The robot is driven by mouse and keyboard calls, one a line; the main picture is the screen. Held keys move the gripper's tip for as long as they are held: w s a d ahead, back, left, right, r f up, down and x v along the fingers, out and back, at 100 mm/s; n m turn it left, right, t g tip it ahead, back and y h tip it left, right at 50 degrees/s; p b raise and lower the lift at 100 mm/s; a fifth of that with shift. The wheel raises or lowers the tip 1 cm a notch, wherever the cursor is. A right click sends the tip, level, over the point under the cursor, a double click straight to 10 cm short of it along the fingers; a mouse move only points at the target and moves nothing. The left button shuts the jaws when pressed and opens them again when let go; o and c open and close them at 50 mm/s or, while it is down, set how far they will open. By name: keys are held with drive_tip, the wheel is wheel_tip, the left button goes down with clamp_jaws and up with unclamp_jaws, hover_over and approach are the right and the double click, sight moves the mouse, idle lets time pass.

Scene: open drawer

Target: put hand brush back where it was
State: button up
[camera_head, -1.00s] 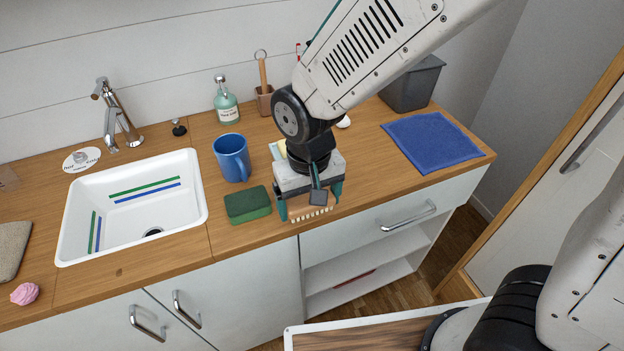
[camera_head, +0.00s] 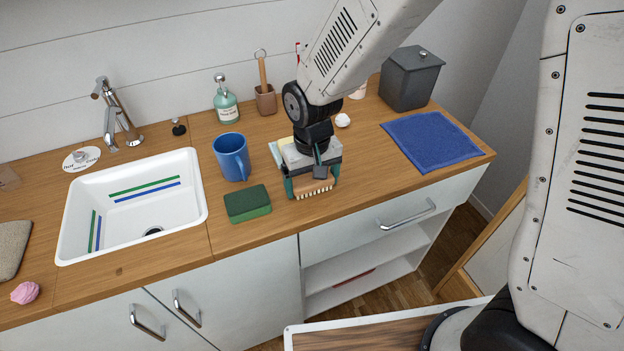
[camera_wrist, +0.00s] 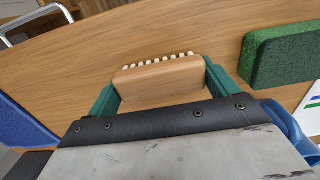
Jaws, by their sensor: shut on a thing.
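The hand brush (camera_head: 314,187) has a light wooden body with a row of pale bristles along its edge. It also shows in the wrist view (camera_wrist: 160,78), between the two green fingers. My gripper (camera_head: 312,185) is shut on it and holds it at or just above the wooden counter, right of the green sponge. In the wrist view my gripper (camera_wrist: 160,88) grips the brush at its two ends, bristles toward the counter's front edge. I cannot tell whether the brush touches the counter. The brush's rear part is hidden by my gripper in the head view.
The green sponge (camera_head: 247,204) and blue mug (camera_head: 232,158) stand to the left. A pale yellowish item (camera_head: 277,150) is partly hidden behind my gripper. The blue cloth (camera_head: 432,141) lies right, with bare counter (camera_head: 370,175) between. The drawer (camera_head: 350,236) below looks closed.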

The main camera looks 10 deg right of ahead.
drive_tip(key=shift+f, duration=0.25)
drive_tip(key=shift+s+f, duration=0.2)
drive_tip(key=shift+f, duration=0.05)
drive_tip(key=o, duration=0.9)
drive_tip(key=shift+d, duration=0.1)
drive_tip(key=shift+c, duration=0.2)
drive_tip(key=shift+r, duration=0.35)
wheel_tip(320, 180, up, 12)
drive_tip(key=shift+w+r, duration=0.2)
drive_tip(key=s+d+r+m, duration=0.1)
drive_tip(key=s+d+r, duration=0.25)
drive_tip(key=d, duration=0.25)
drive_tip(key=s+d+r, duration=0.3)
drive_tip(key=d+r, duration=0.1)
drive_tip(key=d, duration=0.2)
drive_tip(key=s+d+r+m, duration=0.1)
drive_tip(key=s+d, duration=0.3)
drive_tip(key=s, duration=0.2)
drive_tip(key=s+d+r+m+t, duration=0.1)
drive_tip(key=s+d, duration=0.3)
drive_tip(key=s, duration=0.3)
drive_tip(key=shift+s+d, duration=0.3)
drive_tip(key=shift+d, duration=0.05)
